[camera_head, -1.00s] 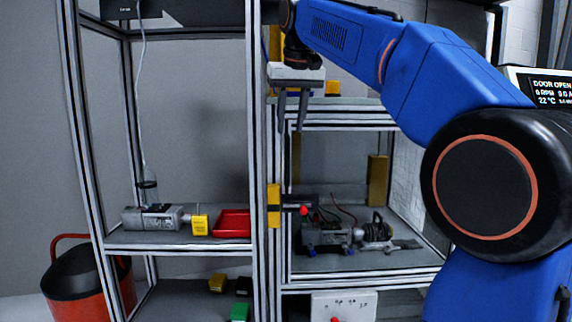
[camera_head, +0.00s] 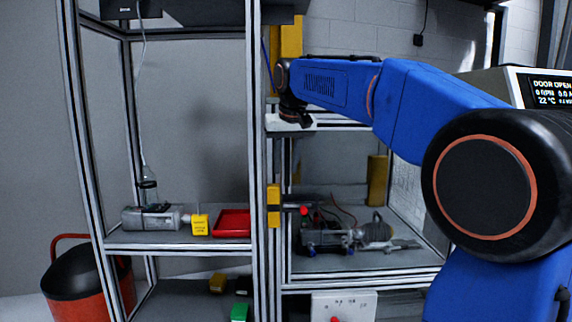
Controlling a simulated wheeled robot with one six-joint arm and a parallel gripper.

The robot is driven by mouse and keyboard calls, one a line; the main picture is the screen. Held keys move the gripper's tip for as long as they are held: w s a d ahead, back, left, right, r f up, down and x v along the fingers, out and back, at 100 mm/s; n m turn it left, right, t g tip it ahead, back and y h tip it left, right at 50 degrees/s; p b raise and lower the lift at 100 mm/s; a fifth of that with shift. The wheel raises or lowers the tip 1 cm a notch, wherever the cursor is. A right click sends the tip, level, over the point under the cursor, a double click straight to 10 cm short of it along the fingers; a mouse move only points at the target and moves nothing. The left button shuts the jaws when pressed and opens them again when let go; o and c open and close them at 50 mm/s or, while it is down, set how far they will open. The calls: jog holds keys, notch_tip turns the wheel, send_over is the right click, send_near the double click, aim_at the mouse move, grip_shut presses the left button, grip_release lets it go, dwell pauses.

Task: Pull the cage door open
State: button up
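The cage is a frame of silver posts with shelves. Its tall middle post (camera_head: 257,120) carries a yellow block (camera_head: 273,206), with a dark bar and red knob (camera_head: 303,210) to its right. I cannot tell for sure which framed panel is the door. My gripper (camera_head: 286,165) hangs from the end of my blue arm, just right of the middle post, above the red knob and apart from it as far as I can see. Its pale body shows, but its fingers blend into the posts behind, so their spacing is unclear.
A display (camera_head: 548,90) at right reads "DOOR OPEN". The left shelf holds a grey motor (camera_head: 152,217), a yellow block (camera_head: 200,225) and a red tray (camera_head: 232,223). A motor rig (camera_head: 335,238) sits on the right shelf. A red and black bin (camera_head: 78,275) stands lower left.

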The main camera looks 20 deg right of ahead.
grip_shut()
